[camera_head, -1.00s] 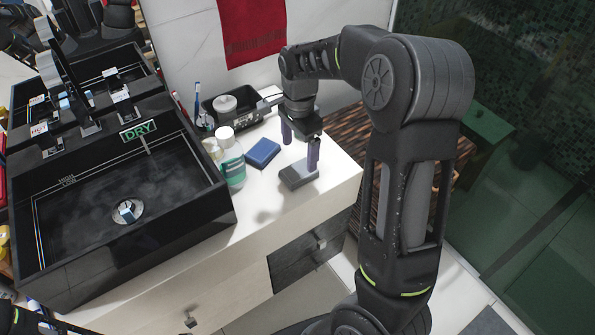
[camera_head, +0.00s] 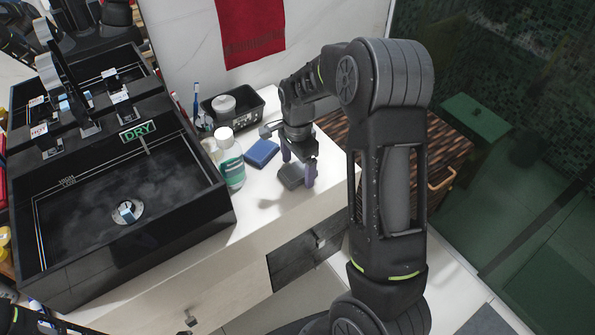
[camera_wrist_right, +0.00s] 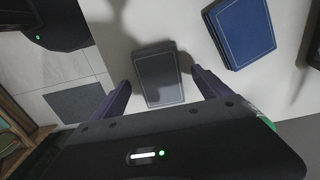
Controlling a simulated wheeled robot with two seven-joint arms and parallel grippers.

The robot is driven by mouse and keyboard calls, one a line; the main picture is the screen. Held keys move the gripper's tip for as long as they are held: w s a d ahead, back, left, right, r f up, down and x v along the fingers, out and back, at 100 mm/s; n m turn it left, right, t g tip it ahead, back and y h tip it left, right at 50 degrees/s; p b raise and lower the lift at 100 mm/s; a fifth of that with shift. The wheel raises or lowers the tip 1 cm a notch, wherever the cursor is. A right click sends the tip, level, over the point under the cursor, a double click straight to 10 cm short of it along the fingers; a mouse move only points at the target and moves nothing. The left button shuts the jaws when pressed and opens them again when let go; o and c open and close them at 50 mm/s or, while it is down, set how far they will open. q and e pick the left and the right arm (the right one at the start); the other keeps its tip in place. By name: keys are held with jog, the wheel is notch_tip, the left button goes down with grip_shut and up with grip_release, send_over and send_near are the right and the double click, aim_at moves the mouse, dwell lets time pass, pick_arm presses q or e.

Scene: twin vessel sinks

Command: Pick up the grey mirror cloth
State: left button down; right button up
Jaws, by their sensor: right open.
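The grey mirror cloth (camera_head: 290,177) is a small, flat, dark grey folded block on the white counter near its right end. In the right wrist view the cloth (camera_wrist_right: 160,79) lies between the two purple fingertips. My right gripper (camera_head: 298,163) is open and points down over the cloth. Its fingers stand on either side of it, and one finger hides part of its right edge in the head view. Whether the fingers touch it I cannot tell. My left gripper is not in view.
A blue folded cloth (camera_head: 262,153) lies just left of the grey one, also seen in the wrist view (camera_wrist_right: 240,32). A bottle with a teal label (camera_head: 231,166), a black tray (camera_head: 243,113) and the black sink (camera_head: 222,213) stand further left. The counter's front strip is clear.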

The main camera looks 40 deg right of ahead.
jog(key=shift+c, duration=0.6)
jog(key=c, duration=1.3)
